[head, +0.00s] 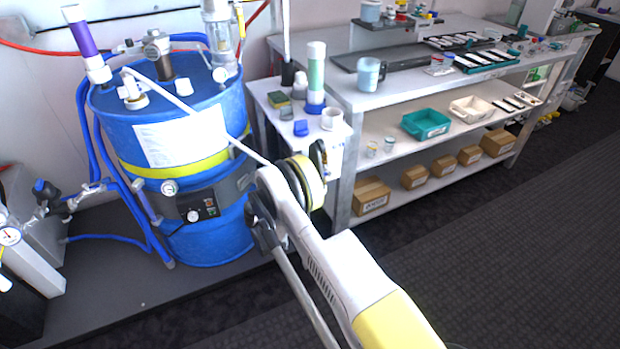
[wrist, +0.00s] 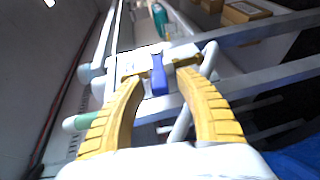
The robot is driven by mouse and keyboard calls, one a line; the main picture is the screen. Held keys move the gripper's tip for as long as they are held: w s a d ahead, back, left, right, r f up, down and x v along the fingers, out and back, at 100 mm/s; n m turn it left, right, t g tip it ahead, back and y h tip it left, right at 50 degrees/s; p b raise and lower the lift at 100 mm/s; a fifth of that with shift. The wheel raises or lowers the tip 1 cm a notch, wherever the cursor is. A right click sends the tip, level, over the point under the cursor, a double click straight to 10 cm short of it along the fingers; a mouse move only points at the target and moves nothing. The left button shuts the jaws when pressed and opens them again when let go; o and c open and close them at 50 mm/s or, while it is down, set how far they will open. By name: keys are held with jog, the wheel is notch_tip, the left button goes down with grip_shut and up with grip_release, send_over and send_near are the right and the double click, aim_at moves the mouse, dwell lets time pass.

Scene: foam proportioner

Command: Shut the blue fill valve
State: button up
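My gripper (wrist: 159,70) shows in the wrist view with its two yellow fingers spread apart. A small blue upright part (wrist: 158,75) appears between the fingertips, with gaps on both sides; I cannot tell whether it is the fill valve or how far beyond the tips it stands. In the head view a dark blue knob (head: 40,187) sits on a pipe fitting at the far left, joined to blue hoses beside the blue drum (head: 205,236). My fingers are mostly hidden in the head view by my arm's end, which is in front of the small white side table (head: 262,88).
The side table carries a small blue block (head: 300,129), a green-labelled tube (head: 316,75) and a white cup (head: 332,119). A grey workbench (head: 425,85) with trays and boxes on its shelves stands to the right. The dark floor (head: 500,230) at right is clear.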

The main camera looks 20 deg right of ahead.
jog(key=v, duration=1.2)
jog(key=shift+s, duration=0.1)
jog(key=shift+c, duration=0.5)
